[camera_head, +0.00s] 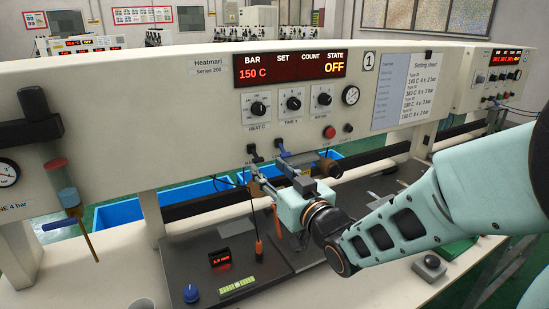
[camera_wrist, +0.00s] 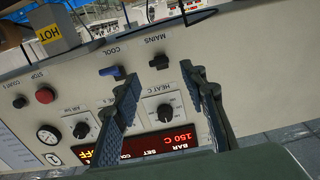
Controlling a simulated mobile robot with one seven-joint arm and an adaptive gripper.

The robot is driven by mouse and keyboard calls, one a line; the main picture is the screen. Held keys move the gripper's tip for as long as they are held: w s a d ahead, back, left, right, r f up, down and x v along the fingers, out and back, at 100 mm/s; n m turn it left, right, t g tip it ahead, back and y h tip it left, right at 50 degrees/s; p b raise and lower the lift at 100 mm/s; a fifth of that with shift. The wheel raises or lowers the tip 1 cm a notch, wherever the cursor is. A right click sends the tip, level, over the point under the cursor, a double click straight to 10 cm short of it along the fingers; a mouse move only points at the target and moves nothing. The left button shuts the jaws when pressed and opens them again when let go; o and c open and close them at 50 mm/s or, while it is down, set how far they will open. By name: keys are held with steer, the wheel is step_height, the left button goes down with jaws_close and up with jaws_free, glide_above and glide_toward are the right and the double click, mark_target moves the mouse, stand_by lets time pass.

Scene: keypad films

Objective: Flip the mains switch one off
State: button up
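The mains switch is a small black lever under its MAINS label on the machine panel. It shows in the wrist view (camera_wrist: 160,62) and, small, at the panel's lower edge in the head view (camera_head: 252,150). My gripper (camera_wrist: 168,74) is open and empty. In the wrist view its two fingers lie either side of the mains switch, which appears between and slightly past the tips; I cannot tell if they touch it. In the head view my gripper (camera_head: 267,165) is close under the panel. I cannot tell the lever's position.
The blue COOL switch (camera_wrist: 112,71) sits close beside the left fingertip in the wrist view. The HEAT C knob (camera_wrist: 166,111) and red stop button (camera_wrist: 45,95) are nearby. The display (camera_head: 290,68) reads 150 C and OFF.

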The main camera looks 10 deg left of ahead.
mark_target(258, 157)
steer(key=x, duration=0.7)
jaws_close()
steer(key=f+b, duration=0.1)
steer(key=b, duration=0.2)
steer(key=shift+t+y+b, duration=0.4)
steer(key=shift+t+b, duration=0.1)
steer(key=shift+b, duration=0.7)
steer(key=shift+f+b, duration=0.1)
steer(key=shift+b, duration=0.85)
steer(key=shift+r+t+b, duration=0.2)
steer(key=shift+t+b, duration=0.1)
steer(key=shift+b, duration=0.25)
jaws_free()
